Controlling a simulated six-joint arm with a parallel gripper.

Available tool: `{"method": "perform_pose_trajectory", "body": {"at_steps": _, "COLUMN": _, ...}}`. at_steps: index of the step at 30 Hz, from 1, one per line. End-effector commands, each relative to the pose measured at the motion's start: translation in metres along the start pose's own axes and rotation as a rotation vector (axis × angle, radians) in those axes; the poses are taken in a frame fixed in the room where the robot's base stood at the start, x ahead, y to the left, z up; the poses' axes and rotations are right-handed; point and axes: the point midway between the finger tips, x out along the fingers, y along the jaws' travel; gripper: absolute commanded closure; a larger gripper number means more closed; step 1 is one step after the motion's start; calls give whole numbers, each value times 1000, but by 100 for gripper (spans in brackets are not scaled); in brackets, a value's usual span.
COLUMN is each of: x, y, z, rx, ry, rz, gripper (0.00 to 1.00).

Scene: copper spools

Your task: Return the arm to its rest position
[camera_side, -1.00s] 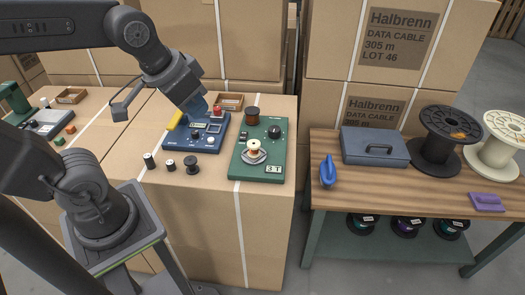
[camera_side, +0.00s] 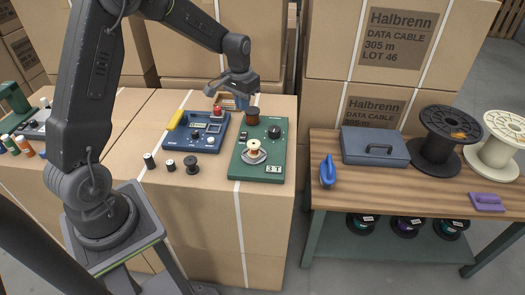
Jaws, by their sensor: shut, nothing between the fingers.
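My gripper (camera_side: 241,102) hangs at the back of the carton top, above and behind the blue and green devices. Its fingers are small and partly hidden in this view; they are shut and hold nothing. The blue device (camera_side: 207,144) with a small display sits to the left. Several small dark spools (camera_side: 191,165) stand in front of the blue device.
A yellow object (camera_side: 175,120) lies by the blue device's left side. On the right, a bench (camera_side: 420,190) holds a blue-grey case (camera_side: 374,147), large reels and a blue tool (camera_side: 328,172). Stacked cartons stand close behind.

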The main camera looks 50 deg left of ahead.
Motion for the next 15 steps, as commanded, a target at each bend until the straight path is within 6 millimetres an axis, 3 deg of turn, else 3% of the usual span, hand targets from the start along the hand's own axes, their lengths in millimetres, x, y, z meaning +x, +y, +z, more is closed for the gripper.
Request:
{"method": "perform_pose_trajectory", "body": {"at_steps": 4, "x": 31, "y": -15, "z": -10, "rx": -20, "ry": -36, "rz": 4, "gripper": 100}}
{"method": "perform_pose_trajectory", "body": {"at_steps": 15, "x": 62, "y": -22, "z": -13, "rx": -28, "ry": -54, "rz": 6, "gripper": 100}}
